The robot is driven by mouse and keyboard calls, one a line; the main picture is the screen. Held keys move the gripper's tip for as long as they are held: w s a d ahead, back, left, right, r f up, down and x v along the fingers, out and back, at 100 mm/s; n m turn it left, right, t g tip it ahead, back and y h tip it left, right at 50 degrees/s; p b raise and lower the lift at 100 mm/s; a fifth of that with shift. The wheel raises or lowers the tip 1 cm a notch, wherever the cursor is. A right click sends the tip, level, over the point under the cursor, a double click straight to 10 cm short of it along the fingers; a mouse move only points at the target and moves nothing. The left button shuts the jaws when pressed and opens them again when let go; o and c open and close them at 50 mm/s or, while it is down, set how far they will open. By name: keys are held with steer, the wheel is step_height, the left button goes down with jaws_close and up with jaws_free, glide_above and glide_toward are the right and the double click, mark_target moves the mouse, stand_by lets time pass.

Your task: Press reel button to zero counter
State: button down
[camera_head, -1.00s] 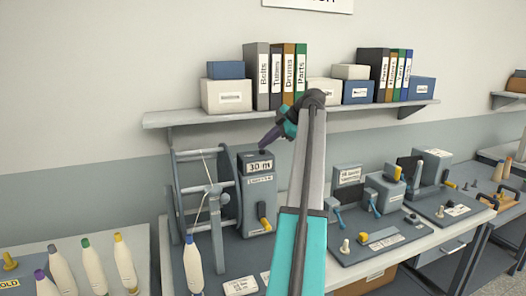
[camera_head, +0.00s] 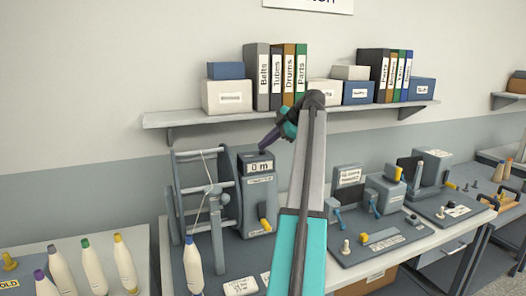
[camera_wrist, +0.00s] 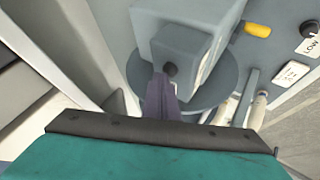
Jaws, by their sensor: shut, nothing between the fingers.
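The reel counter (camera_head: 258,186) is a grey box on the bench beside a winding reel (camera_head: 204,195) with white thread. Its display (camera_head: 259,167) reads "0 m". A small dark button (camera_wrist: 170,69) shows on the box in the wrist view. My gripper (camera_head: 265,142) is shut and empty, angled down just above the box's top. Its purple fingers (camera_wrist: 161,90) end right at the button in the wrist view. I cannot tell whether they touch it.
A shelf (camera_head: 220,116) with binders and boxes runs along the wall behind my arm. Several bobbins (camera_head: 124,263) stand at the left. A yellow-handled lever (camera_head: 265,224) sits on the counter's front. Other bench devices (camera_head: 384,192) stand to the right.

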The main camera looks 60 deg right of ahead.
mark_target(265, 154)
steer(key=shift+r, duration=0.8)
steer(key=shift+r+p, duration=0.55)
steer(key=shift+r, duration=1.95)
steer(key=shift+r, duration=0.1)
